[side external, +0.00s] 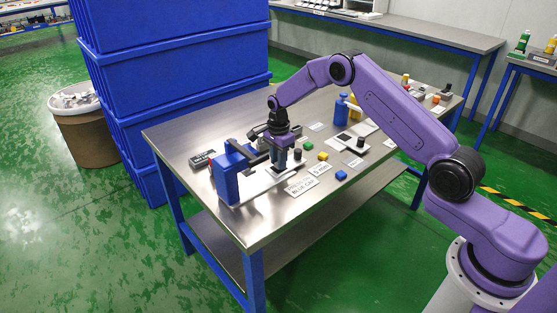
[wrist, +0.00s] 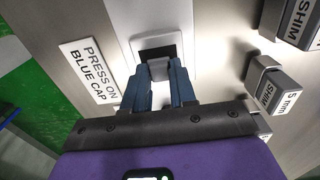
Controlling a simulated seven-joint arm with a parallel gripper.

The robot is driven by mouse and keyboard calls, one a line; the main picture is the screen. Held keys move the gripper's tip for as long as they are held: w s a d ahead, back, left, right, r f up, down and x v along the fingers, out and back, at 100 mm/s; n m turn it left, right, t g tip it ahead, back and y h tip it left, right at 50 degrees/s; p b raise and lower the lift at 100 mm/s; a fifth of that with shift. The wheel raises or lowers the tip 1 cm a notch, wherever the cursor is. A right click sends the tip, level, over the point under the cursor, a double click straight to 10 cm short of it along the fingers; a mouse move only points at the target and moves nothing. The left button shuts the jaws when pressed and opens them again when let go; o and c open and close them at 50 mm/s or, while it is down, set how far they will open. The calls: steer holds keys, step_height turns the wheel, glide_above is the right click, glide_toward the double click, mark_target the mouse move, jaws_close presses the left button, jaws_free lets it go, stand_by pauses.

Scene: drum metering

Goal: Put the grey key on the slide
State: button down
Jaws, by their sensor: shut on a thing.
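My gripper (wrist: 159,76) is shut on a small grey piece, which I take to be the grey key (wrist: 160,70), between its two dark blue fingers. The key is at a dark rectangular recess (wrist: 156,52) in a white plate, and I cannot tell whether it touches the plate. The white plate (wrist: 121,15) runs up out of the wrist view and looks like the slide. In the side view my gripper (side external: 281,168) points down beside the blue upright block (side external: 227,176), over the white strip (side external: 262,187). The key is hidden there.
A sign reading PRESS ON BLUE CAP (wrist: 90,72) lies left of the plate. Grey shim blocks (wrist: 270,84) stand to the right. Stacked blue crates (side external: 175,40) stand behind the table.

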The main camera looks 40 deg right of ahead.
steer(key=shift+f, duration=0.3)
steer(key=c, duration=0.9)
jaws_free()
step_height(320, 180, up, 12)
steer(key=s+a+r+n, duration=0.6)
steer(key=s+a+n, duration=0.2)
steer(key=s+a, duration=0.1)
steer(key=s+a+r+n, duration=0.1)
steer(key=s+a+n, duration=0.1)
steer(key=s+n, duration=0.3)
steer(key=s+a+r+n, duration=0.2)
steer(key=s+n, duration=0.1)
steer(key=s, duration=0.4)
steer(key=s+d+n, duration=0.2)
steer(key=s+n, duration=0.3)
steer(key=s, duration=0.3)
steer(key=s+d+n, duration=0.2)
steer(key=s+n, duration=0.2)
steer(key=s, duration=0.4)
steer(key=s+d+f+n, duration=0.1)
steer(key=s+d+n, duration=0.1)
steer(key=s+n, duration=0.3)
steer(key=shift+s+d+n, duration=0.15)
steer(key=shift+s+d, duration=0.05)
steer(key=shift+s, duration=0.75)
steer(key=shift+s+d+n, duration=0.15)
steer(key=shift+s, duration=0.75)
